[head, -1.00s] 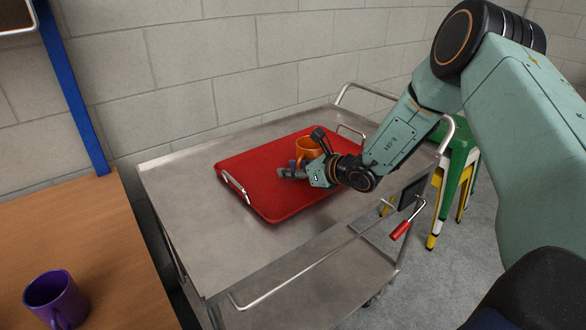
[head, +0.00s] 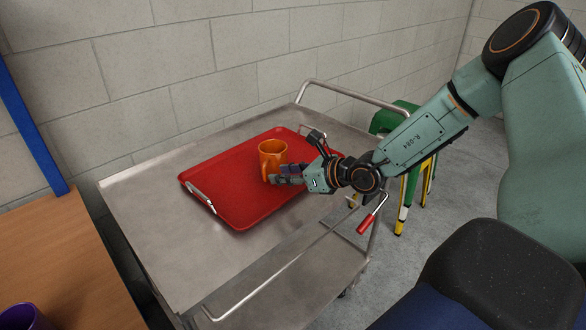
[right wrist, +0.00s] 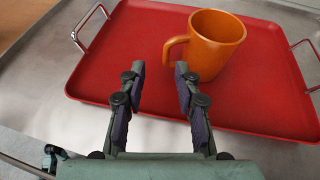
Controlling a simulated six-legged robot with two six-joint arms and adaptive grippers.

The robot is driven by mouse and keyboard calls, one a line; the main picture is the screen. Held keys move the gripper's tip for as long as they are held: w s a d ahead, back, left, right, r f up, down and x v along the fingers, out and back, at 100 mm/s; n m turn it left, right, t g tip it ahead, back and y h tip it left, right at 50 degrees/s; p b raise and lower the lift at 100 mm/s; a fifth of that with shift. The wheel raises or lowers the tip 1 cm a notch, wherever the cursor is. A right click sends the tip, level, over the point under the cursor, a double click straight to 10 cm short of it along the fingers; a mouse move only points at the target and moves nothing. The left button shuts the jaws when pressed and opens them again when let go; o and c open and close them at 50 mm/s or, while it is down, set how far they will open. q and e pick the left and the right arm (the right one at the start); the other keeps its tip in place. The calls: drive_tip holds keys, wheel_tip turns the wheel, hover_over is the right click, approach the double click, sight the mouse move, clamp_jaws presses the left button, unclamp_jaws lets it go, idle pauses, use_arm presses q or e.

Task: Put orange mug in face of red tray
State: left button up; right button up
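The orange mug (head: 270,160) stands upright on the red tray (head: 228,205), toward its back right part. In the right wrist view the mug (right wrist: 219,45) has its handle on the left side, just beyond my fingertips. My right gripper (head: 296,160) is beside the mug, above the tray's right part. In the right wrist view the gripper (right wrist: 160,72) is open, with bare red tray (right wrist: 115,40) visible between its fingers. Nothing is held. The right fingertip appears close to the handle; I cannot tell whether it touches. My left gripper is not in view.
The tray lies on a steel trolley (head: 150,215) with a raised rail (head: 345,95) at its back right. A wall stands behind. A wooden table (head: 60,260) with a purple mug (head: 22,318) is at left. Green and yellow stools (head: 405,185) stand at right.

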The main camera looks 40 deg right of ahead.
drive_tip(key=p+v, duration=0.1)
drive_tip(key=v, duration=0.1)
drive_tip(key=shift+s+d, duration=0.15)
drive_tip(key=shift+s, duration=0.1)
drive_tip(key=shift+r, duration=0.1)
drive_tip(key=shift+s, duration=0.15)
